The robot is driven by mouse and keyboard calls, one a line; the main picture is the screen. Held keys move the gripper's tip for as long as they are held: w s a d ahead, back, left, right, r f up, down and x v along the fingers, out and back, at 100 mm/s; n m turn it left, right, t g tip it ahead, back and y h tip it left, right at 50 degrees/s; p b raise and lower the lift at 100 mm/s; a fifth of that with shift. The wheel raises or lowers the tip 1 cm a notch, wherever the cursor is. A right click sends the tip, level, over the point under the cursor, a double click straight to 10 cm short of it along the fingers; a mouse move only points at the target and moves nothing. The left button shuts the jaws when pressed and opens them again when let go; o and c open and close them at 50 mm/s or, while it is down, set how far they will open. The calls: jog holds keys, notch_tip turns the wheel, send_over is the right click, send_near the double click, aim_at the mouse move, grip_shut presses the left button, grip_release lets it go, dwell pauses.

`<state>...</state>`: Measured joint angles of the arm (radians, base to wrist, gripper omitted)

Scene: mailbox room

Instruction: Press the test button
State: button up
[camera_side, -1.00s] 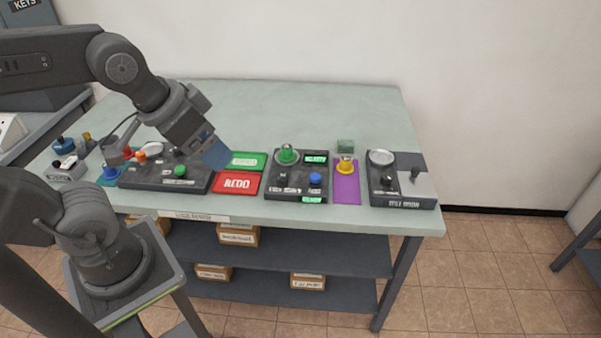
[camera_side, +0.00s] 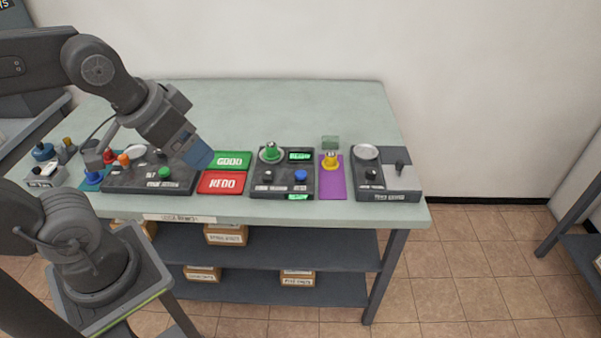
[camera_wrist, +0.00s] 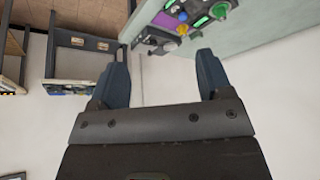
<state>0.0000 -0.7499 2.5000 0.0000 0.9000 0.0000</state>
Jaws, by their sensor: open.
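Several buttons stand on dark panels on the bench, and their small labels are too blurred to tell which reads test. The left panel (camera_side: 128,181) has a green button (camera_side: 165,173) and an orange knob (camera_side: 124,160). The middle panel (camera_side: 283,191) has a blue button (camera_side: 300,175) and a green knob (camera_side: 271,152). My gripper (camera_side: 200,155) is above the bench, over the left panel's right end, apart from the buttons. In the wrist view my gripper (camera_wrist: 162,80) is open and empty, its two blue fingers spread; part of a panel shows beyond them.
Between the panels lie a green GOOD card (camera_side: 231,160) and a red REDO card (camera_side: 221,183). A yellow knob (camera_side: 331,160) stands on a purple mat (camera_side: 331,188). The bench's back half (camera_side: 260,105) is clear.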

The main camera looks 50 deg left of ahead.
grip_shut()
dwell(0.5)
dwell(0.9)
